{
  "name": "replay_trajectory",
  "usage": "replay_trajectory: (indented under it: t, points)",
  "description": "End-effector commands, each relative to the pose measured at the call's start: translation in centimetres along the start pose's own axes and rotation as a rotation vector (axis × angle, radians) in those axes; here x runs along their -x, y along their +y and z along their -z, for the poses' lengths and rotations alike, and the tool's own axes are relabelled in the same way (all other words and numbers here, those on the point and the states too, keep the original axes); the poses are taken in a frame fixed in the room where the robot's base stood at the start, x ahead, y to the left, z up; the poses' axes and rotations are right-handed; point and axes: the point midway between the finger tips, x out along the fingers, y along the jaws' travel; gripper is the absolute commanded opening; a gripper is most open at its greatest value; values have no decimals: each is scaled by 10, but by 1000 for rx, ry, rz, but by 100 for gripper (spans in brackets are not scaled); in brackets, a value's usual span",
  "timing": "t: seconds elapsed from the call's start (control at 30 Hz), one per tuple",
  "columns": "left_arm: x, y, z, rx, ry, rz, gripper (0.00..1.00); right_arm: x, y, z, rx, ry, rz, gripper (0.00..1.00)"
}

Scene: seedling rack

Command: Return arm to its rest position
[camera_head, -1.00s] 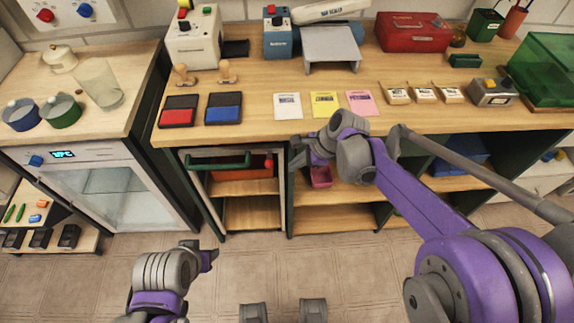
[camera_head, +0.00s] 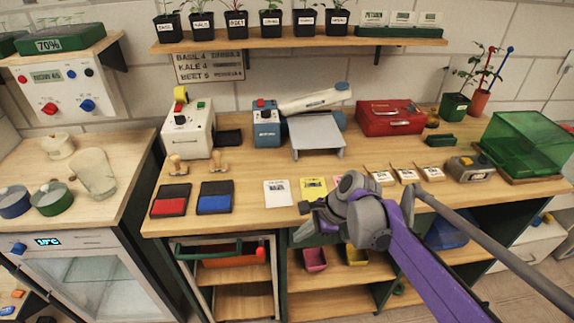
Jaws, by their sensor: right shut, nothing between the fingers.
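My right gripper (camera_head: 309,222) is at the bench's front edge, in front of the coloured cards, with its arm coming in from the lower right. It is shut and I see nothing held in it. My left gripper is not in the picture.
The wooden bench (camera_head: 241,169) carries stamp pads, seed packets, a red toolbox (camera_head: 389,118) and a green clear-sided box (camera_head: 527,143). Several potted seedlings stand on the wall shelf (camera_head: 299,42). Pink (camera_head: 315,259) and yellow bins sit on the shelf below the bench.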

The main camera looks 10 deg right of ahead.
Motion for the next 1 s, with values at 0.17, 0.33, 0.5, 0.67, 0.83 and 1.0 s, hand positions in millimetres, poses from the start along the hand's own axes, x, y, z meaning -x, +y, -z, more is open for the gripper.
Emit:
replay_trajectory:
  t: [0.17, 0.33, 0.5, 0.67, 0.83, 1.0]
  points:
    - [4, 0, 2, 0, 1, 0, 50, 7, 7, -2, 43, 16, 4, 0]
    - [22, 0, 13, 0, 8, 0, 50, 42, 45, -5, 317, 118, 20, 0]
    - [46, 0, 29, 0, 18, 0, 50, 82, 104, -1, 750, 283, -1, 0]
    - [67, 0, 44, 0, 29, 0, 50, 108, 154, 11, 1147, 434, -66, 0]
    - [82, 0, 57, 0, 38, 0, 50, 120, 187, 23, 1447, 548, -149, 0]
    - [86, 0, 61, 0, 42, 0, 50, 123, 200, 30, 1576, 594, -196, 0]
